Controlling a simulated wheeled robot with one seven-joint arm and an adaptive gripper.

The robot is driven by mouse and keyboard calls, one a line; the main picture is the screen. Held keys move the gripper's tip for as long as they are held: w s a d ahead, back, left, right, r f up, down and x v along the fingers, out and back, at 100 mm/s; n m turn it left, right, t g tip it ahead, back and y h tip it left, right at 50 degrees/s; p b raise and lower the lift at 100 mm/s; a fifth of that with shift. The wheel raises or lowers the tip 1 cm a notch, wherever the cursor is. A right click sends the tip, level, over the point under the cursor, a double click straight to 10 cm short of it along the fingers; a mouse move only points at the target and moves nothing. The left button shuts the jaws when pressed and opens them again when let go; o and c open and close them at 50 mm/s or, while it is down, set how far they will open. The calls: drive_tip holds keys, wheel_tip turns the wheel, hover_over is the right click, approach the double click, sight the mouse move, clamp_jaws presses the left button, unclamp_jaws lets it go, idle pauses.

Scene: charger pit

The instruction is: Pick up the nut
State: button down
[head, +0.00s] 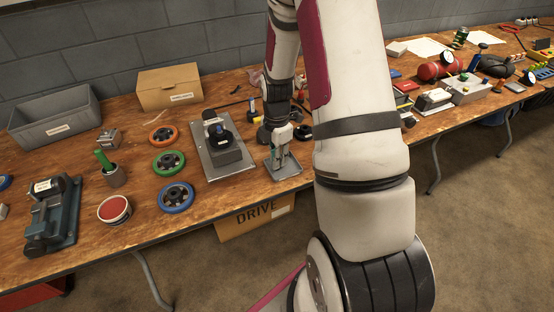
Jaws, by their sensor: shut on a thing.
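My gripper (281,157) points down over a small grey tray (292,172) near the front edge of the wooden table. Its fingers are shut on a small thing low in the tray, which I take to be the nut. The nut is too small and too hidden by the fingers to make out its shape. I cannot tell whether it touches the tray floor.
A grey plate with a dark motor-like device (223,145) stands just left of the tray. Orange (163,135), green (168,162) and blue (176,197) wheels lie further left. A cardboard box (169,88) and grey bin (55,115) stand at the back.

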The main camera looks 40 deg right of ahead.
wheel_tip(320, 180, up, 2)
drive_tip(key=shift+r, duration=0.2)
drive_tip(key=s+a+r+p, duration=0.1)
drive_tip(key=s+a+p, duration=0.2)
drive_tip(key=s, duration=1.2)
drive_tip(key=shift+s+a+r, duration=0.25)
drive_tip(key=shift+a+r, duration=0.05)
drive_tip(key=shift+a, duration=0.4)
